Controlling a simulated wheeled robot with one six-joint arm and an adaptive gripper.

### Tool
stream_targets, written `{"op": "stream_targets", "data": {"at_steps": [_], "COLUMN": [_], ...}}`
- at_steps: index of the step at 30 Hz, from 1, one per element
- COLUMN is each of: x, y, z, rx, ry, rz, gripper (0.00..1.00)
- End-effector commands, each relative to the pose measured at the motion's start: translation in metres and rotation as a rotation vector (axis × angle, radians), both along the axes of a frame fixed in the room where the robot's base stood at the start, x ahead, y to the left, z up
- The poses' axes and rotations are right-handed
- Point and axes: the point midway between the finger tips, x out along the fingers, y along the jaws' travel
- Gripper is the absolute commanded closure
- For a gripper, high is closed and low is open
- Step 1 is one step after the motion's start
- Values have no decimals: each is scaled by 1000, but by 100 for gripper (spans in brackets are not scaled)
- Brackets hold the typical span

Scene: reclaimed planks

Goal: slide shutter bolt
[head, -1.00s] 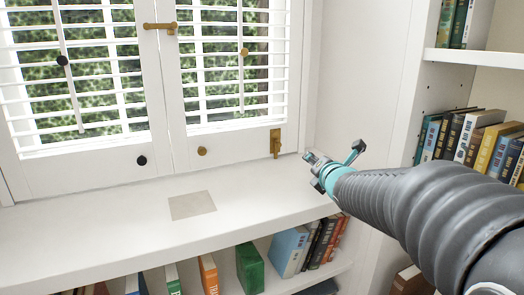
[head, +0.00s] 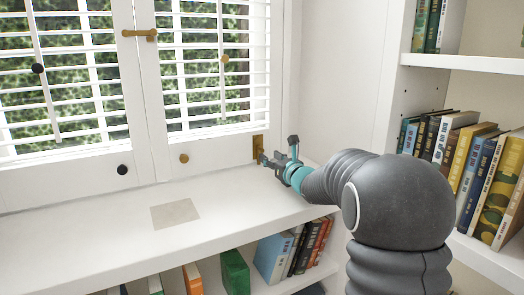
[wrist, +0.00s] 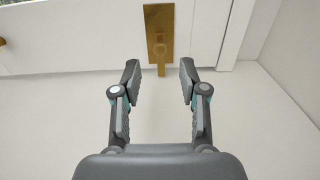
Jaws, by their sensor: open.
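A brass shutter bolt (head: 258,147) is mounted upright at the bottom right corner of the right shutter. In the wrist view the bolt's brass plate (wrist: 159,17) is at the top centre, with its knob and shaft (wrist: 160,50) hanging down over it. My gripper (head: 266,160) is right beside the bolt and hides part of it in the head view. In the wrist view my gripper (wrist: 160,75) is open, its two fingers spread left and right of the bolt's line. The bolt's lower end lies between and just beyond the fingertips. I see no contact.
A brass latch bar (head: 140,33) joins the two shutters higher up. The white sill (head: 110,225) is clear except for a flat beige square (head: 175,214). A side wall and a bookshelf (head: 470,65) stand to the right; books sit below the sill.

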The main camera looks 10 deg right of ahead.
Motion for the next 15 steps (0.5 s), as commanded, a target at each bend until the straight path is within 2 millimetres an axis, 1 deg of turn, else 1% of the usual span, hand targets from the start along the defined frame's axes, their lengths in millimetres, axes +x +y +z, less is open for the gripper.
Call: {"op": "stream_targets", "data": {"at_steps": [1,6,10,15], "x": [10,36,51,60], "y": [4,13,16,19], "z": [1,0,1,0], "rx": [1,0,0,1], "ry": [0,1,1,0], "rz": [2,1,-1,-1], "gripper": [57,57,57,57]}}
